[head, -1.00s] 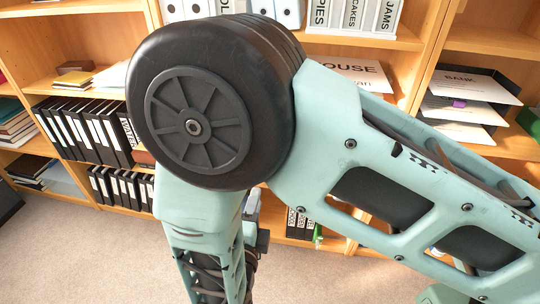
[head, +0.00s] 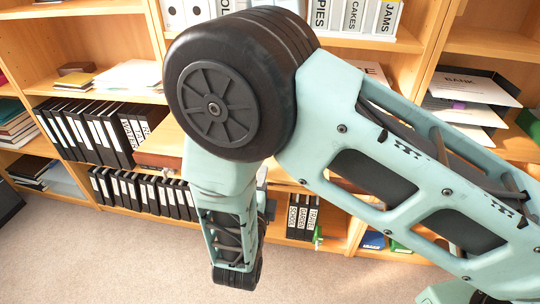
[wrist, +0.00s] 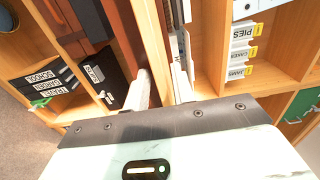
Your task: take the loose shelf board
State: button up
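The loose shelf board (head: 168,146) is light orange wood. It lies flat in the middle bay of the bookcase at mid height, and its front juts out past the neighbouring shelves. My arm covers much of it in the head view. In the wrist view the board (wrist: 147,38) runs as an upright strip ahead of my gripper (wrist: 160,85). The two pale fingers are apart, one toward each face of the board, with a gap between them. I cannot tell whether either finger touches it. In the head view the fingers are hidden behind my arm.
Black binders (head: 85,132) fill the left bay. Black files (head: 302,216) stand low in the middle bay. White binders (head: 350,15) stand above. Papers and trays (head: 465,98) lie in the right bay. The carpet (head: 110,255) in front is clear.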

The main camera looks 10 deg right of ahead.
grip_shut()
jog(key=shift+r+p, duration=0.45)
jog(key=shift+p, duration=0.1)
jog(key=shift+s, duration=0.1)
